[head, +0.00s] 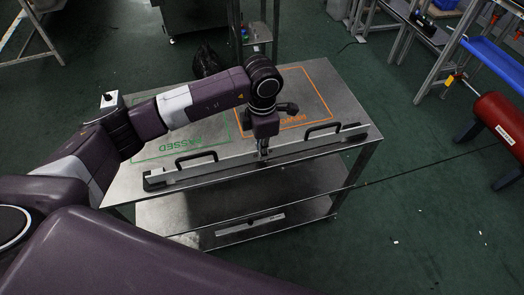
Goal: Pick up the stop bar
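The stop bar (215,169) is a long grey metal bar with two black handles. It lies along the near edge of the steel table (300,82), one handle towards each end. My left gripper (262,156) points down at the middle of the bar, between the two handles. Its fingertips are at the bar, small and dark, and I cannot tell whether they are closed on it. My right gripper is not in the head view.
The table top has a green outlined area marked PASSED (180,147) and an orange outlined area (318,88). A lower shelf (290,200) holds a small flat metal piece (250,224). A red cylinder (502,122) stands on the floor at right.

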